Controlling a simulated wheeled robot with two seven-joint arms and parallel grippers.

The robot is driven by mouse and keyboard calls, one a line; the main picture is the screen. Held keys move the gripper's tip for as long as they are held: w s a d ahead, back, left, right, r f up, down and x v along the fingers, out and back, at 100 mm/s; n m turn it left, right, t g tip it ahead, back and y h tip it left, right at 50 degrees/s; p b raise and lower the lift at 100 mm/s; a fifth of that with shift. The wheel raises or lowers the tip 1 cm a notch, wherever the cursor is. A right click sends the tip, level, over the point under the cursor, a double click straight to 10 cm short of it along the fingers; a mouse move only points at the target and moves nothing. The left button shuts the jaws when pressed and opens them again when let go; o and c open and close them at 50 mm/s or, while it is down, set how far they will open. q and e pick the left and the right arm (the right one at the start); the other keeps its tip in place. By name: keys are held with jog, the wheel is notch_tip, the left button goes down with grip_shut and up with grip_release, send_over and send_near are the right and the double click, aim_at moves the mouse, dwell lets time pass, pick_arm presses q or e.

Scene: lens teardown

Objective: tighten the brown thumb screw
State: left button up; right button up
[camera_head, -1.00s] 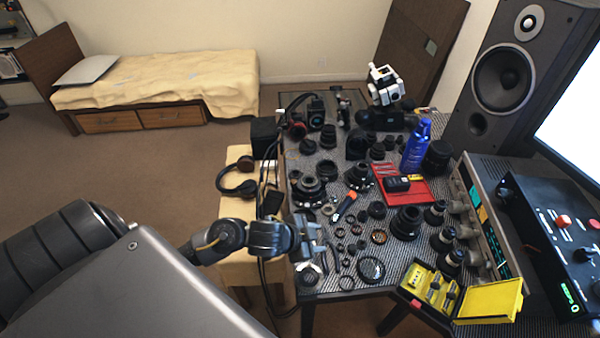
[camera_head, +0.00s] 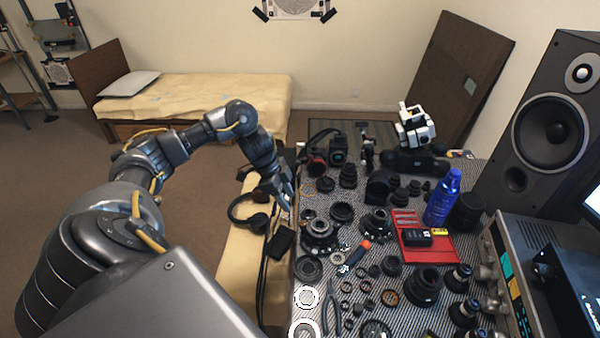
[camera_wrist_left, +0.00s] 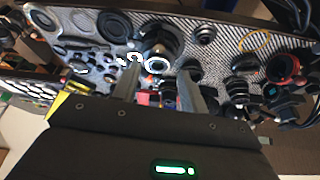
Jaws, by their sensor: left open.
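I cannot make out a brown thumb screw among the small dark parts on the table (camera_head: 407,275). My left gripper (camera_head: 287,203) hangs at the table's left edge in the head view, pointing down, beside a large black lens part (camera_head: 319,232). In the left wrist view my gripper (camera_wrist_left: 158,90) has its two fingers apart, with nothing clearly held between them. A lens part (camera_wrist_left: 158,40) and white rings (camera_wrist_left: 157,66) lie beyond the fingertips. My right gripper is in neither view.
Headphones (camera_head: 249,214) lie on the bench left of the table. An orange-handled tool (camera_head: 358,251) lies mid-table. A blue bottle (camera_head: 441,200) stands behind a red mat (camera_head: 436,247). A speaker (camera_head: 541,135) stands at the right. Lens parts crowd the table.

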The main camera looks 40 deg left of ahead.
aim_at(301, 223)
pick_arm(q)
jog(key=x, duration=0.8)
jog(key=shift+w+d+f+p, duration=0.1)
jog(key=shift+d+f+p, duration=0.1)
jog(key=shift+f+p, duration=0.1)
jog(key=shift+w+d+f, duration=0.1)
jog(key=shift+d+f, duration=0.05)
jog(key=shift+f, duration=0.5)
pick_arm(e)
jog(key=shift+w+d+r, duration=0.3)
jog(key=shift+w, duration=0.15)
pick_arm(q)
jog(key=shift+c, duration=0.4)
grip_shut()
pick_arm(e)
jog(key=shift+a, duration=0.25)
